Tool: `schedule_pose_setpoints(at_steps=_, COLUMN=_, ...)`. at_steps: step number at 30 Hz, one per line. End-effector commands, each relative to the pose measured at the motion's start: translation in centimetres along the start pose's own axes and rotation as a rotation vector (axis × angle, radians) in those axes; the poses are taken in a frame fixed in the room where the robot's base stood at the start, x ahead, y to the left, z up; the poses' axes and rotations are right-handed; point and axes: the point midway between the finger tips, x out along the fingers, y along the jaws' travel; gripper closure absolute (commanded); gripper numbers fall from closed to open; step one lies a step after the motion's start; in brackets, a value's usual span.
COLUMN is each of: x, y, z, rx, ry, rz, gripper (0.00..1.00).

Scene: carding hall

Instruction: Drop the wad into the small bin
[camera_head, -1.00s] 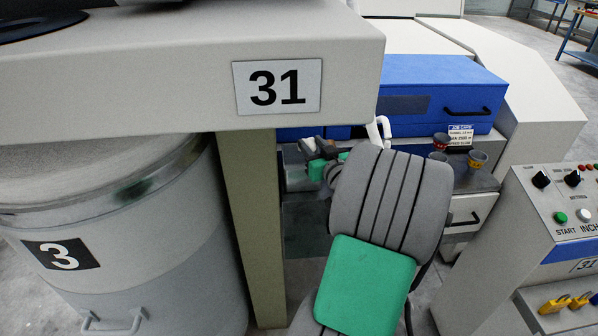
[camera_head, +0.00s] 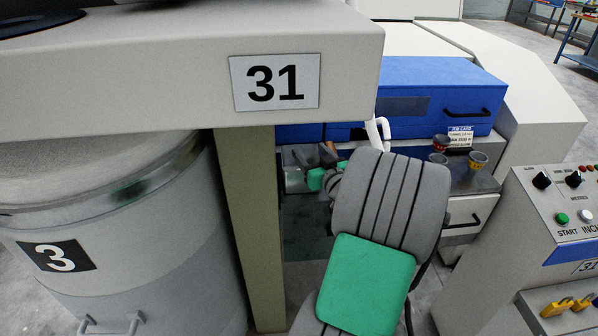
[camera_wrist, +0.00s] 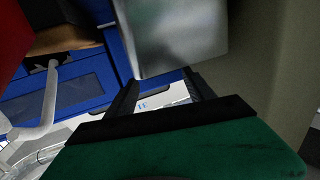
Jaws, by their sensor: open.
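I cannot make out the wad in any view. A small grey metal container (camera_head: 296,180), possibly the small bin, stands beside the post under the machine's overhang. In the wrist view, a shiny grey metal box (camera_wrist: 178,38) lies just beyond my fingertips, and it looks like the same container; its inside is not visible there. My gripper (camera_wrist: 160,86) is open, its two black fingers apart with no wad seen between them. In the head view my grey and green arm hides most of the gripper.
The overhang marked 31 (camera_head: 180,65) and its olive post (camera_head: 248,220) stand close to my arm. A large can marked 3 (camera_head: 150,230) is on the left. A blue cabinet (camera_head: 430,75), small pots (camera_head: 478,160) and a control panel (camera_head: 565,205) are on the right.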

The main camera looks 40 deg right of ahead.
Motion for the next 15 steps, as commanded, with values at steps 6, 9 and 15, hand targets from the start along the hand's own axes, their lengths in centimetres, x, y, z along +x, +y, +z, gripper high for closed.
schedule_pose_setpoints(at_steps=6, x=-2.1, y=0.2, z=0.2, rx=0.0, ry=0.0, rz=0.005, gripper=0.38)
schedule_pose_setpoints(at_steps=9, x=-4.2, y=0.3, z=0.2, rx=0.0, ry=0.0, rz=0.007, gripper=0.38)
schedule_pose_setpoints(at_steps=15, x=-7.4, y=0.1, z=0.1, rx=0.0, ry=0.0, rz=0.003, gripper=0.38)
